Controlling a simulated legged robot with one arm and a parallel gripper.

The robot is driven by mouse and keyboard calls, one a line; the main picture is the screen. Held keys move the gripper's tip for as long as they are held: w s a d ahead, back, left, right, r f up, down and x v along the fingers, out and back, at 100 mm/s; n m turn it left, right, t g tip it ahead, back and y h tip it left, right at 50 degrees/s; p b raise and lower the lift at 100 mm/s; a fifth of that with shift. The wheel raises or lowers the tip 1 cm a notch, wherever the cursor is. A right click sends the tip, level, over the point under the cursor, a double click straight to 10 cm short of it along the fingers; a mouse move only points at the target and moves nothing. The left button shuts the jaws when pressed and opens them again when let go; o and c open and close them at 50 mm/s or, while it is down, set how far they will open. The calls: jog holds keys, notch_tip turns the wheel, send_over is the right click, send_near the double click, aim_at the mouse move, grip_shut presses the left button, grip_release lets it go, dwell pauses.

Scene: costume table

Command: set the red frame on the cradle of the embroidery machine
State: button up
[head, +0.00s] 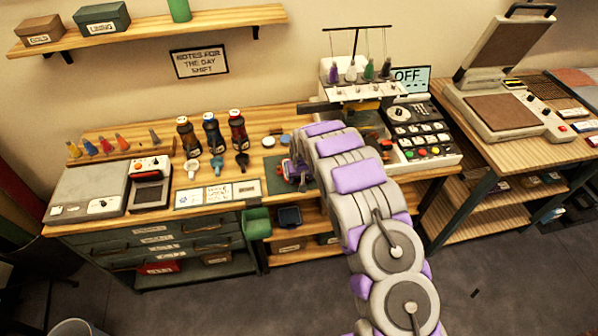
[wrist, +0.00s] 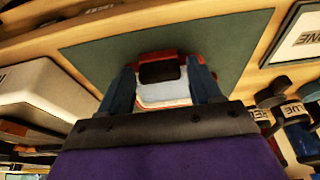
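The red frame (wrist: 170,57), with a black block and pale cloth, lies over a dark green mat (wrist: 225,50) in the wrist view. My gripper (wrist: 162,80) has its two blue fingers spread, one on each side of the frame's near part. Small gaps seem to show beside the black block. In the head view my gripper (head: 297,170) is low over the mat (head: 273,180), and only bits of red show there. The embroidery machine (head: 345,92) stands to the right with thread spools on top. My arm hides much of its front, and I cannot make out the cradle clearly.
Three dark bottles (head: 211,133) stand left of the mat, with small cups before them. A heat press (head: 500,90) is on the right table.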

jog(key=c, duration=0.7)
jog(key=shift+r+p, duration=0.85)
jog(key=shift+r, duration=1.7)
jog(key=shift+c, duration=0.2)
jog(key=shift+d, duration=0.1)
